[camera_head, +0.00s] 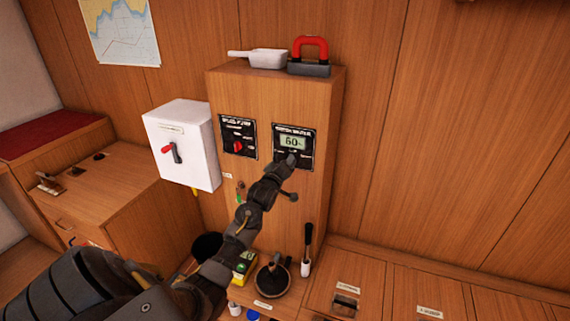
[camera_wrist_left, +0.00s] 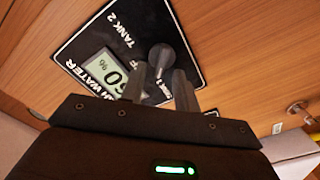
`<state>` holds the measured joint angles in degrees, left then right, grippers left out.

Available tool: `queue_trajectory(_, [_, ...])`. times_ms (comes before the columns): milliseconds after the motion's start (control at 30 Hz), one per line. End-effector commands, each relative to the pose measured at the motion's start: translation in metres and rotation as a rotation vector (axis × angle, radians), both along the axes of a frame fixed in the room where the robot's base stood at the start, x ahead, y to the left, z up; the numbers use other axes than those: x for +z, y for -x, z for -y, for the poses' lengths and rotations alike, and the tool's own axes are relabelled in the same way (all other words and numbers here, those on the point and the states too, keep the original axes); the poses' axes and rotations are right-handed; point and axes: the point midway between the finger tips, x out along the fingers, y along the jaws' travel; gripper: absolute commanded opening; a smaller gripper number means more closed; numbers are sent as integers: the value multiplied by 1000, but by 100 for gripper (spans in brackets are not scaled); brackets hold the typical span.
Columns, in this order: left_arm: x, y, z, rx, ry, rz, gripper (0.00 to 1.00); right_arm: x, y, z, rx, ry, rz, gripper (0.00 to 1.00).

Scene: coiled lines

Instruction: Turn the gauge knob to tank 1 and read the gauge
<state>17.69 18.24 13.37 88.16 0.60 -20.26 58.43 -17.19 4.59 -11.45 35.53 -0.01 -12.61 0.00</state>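The fresh water gauge panel (camera_head: 306,137) is a black plate on the front of the wooden cabinet. Its display (camera_head: 292,142) reads 60 %. The gauge knob (camera_wrist_left: 160,58), small and dark grey, shows in the left wrist view between the labels TANK 2 and another partly hidden label. I cannot tell which tank it points to. My left gripper (camera_head: 288,161) is at the panel's lower part and hides the knob in the head view. In the wrist view its two fingers (camera_wrist_left: 161,80) are apart, with the knob between and just beyond their tips. I cannot tell whether they touch it.
A second black panel (camera_head: 238,135) with a red knob is left of the gauge. A white switch box (camera_head: 183,145) with a red-tipped lever stands further left. A white scoop (camera_head: 266,59) and a red-handled tool (camera_head: 310,55) lie on the cabinet top. Several items stand on the counter below.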

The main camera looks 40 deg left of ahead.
Motion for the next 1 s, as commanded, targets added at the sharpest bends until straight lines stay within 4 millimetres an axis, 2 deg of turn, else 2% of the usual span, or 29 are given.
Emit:
queue_trajectory(233, [0,0,0,-1,-1,0,31,0,0,0,0,0,0,36])
queue_trajectory(367, [-1,7,3,-1,-1,1,31,-2,0,0,0,0,0,36])
queue_trajectory(800, [-2,82,29,-1,-1,0,31,-18,0,-1,0,-1,0,36])
queue_trajectory(1000, [-1,100,34,0,-1,0,31,-21,0,-1,0,-1,0,36])
